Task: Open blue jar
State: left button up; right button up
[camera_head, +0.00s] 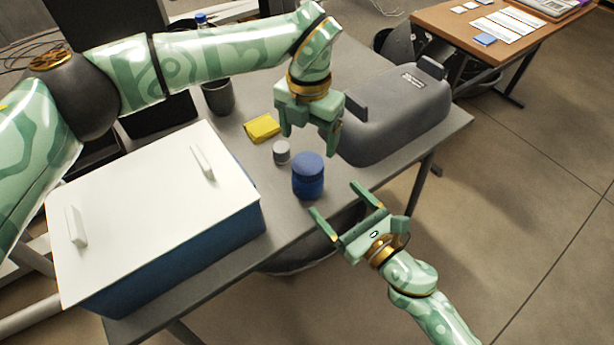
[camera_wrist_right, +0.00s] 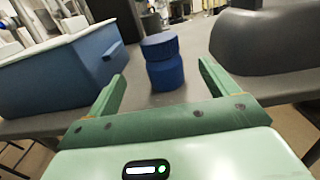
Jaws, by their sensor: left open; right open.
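The blue jar (camera_head: 308,182) stands upright on the grey table near its front edge, with its lid (camera_head: 308,162) on top. In the right wrist view the jar (camera_wrist_right: 166,73) stands beyond and between my right gripper's fingers, with its lid (camera_wrist_right: 159,46) looking slightly offset. My right gripper (camera_head: 338,202) is open and empty, in front of the jar and apart from it. My left gripper (camera_head: 307,140) is open and empty, pointing down above and behind the jar. I cannot tell its exact height over the lid.
A blue box with a white lid (camera_head: 140,205) stands left of the jar, and a dark grey case (camera_head: 400,115) stands right. A small grey cylinder (camera_head: 281,152), a yellow block (camera_head: 262,128) and a dark cup (camera_head: 219,98) are behind. The table's front edge (camera_head: 345,190) is close.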

aim_at(316, 178)
pick_arm(q)
jog(key=shift+w+f, duration=0.1)
jog(key=shift+w, duration=0.05)
pick_arm(e)
jog(key=x, duration=1.1)
jog(key=shift+w+f, duration=0.1)
jog(key=shift+w, duration=0.05)
